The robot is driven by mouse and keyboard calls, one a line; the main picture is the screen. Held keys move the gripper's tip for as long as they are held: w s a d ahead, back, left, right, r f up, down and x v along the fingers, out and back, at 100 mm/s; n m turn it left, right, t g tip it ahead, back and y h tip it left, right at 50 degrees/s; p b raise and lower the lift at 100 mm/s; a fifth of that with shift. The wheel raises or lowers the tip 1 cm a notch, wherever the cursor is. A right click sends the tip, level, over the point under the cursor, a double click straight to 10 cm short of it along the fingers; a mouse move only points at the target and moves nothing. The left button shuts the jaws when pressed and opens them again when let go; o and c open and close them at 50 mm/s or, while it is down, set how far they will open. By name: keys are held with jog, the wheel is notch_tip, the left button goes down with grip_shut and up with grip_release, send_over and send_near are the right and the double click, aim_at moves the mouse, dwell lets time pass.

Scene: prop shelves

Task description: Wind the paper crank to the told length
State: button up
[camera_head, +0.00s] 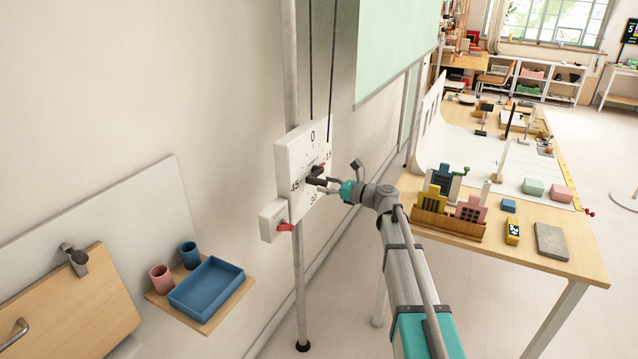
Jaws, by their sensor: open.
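The crank dial (293,160) is a white box on an upright pole by the wall, marked 0, 15, 30 and 45. A dark crank handle (316,171) sits near the middle of its face. A pale green paper sheet (395,45) hangs at the upper right of the dial, and dark cords run up from the box. My gripper (323,184) is open at the dial's face, close to the crank handle. I cannot tell whether its fingers touch the handle. Part of the dial's face is hidden behind the fingers.
A small white box with a red lever (286,227) is fixed below the dial. A wall shelf at lower left holds a blue tray (238,282) and two cups. A wooden table (560,242) with model buildings stands to the right. Floor between is clear.

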jog(key=shift+x, duration=1.25)
jog(key=shift+c, duration=0.3)
grip_shut()
